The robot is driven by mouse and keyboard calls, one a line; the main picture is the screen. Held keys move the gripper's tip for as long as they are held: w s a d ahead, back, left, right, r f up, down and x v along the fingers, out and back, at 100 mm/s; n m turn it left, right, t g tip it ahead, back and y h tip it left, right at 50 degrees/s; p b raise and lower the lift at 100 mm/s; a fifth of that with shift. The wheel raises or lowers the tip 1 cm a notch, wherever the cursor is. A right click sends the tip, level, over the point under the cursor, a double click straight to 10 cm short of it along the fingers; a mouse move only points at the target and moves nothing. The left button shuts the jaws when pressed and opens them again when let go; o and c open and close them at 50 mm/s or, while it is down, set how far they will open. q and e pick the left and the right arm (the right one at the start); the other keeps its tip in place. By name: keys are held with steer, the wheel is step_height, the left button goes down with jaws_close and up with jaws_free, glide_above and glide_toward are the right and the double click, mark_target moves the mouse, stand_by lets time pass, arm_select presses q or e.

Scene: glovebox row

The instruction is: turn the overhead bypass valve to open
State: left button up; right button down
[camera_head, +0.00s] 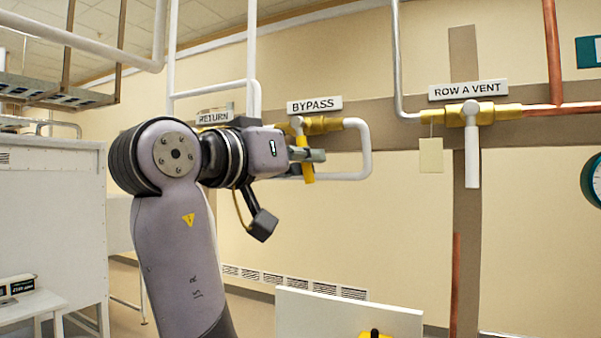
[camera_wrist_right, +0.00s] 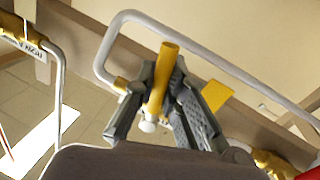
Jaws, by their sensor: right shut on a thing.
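The bypass valve (camera_head: 324,125) is a brass body on the wall pipe, under the BYPASS sign (camera_head: 314,105). Its yellow lever (camera_head: 308,174) hangs down, nearly upright with a slight tilt. My right gripper (camera_head: 309,155) comes from the left and is shut on the lever, which shows above and below the fingers. In the right wrist view the yellow lever (camera_wrist_right: 168,58) stands between the two grey fingers (camera_wrist_right: 163,70). My gripper and wrist hide part of the valve. My left gripper is not in view.
Right of it, the ROW A VENT valve (camera_head: 468,114) has a white lever hanging down and a pale tag (camera_head: 431,155). The RETURN sign (camera_head: 214,117) is partly behind my arm. A white pipe loop (camera_head: 364,150) bends close beside the bypass valve. A white panel (camera_head: 345,314) stands below.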

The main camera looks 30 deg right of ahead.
steer(key=n+b, duration=0.1)
steer(key=s+n+b, duration=0.1)
steer(key=shift+d+r+n+t+h, duration=0.1)
steer(key=shift+d+n+t+h, duration=0.2)
steer(key=shift+n, duration=0.1)
steer(key=shift+s+d+r+n+b, duration=0.15)
steer(key=shift+s+r+n+b, duration=0.15)
steer(key=shift+n+b, duration=0.4)
steer(key=shift+n, duration=0.3)
steer(key=shift+r, duration=0.1)
steer(key=c, duration=1.6)
jaws_free()
steer(key=shift+c, duration=0.2)
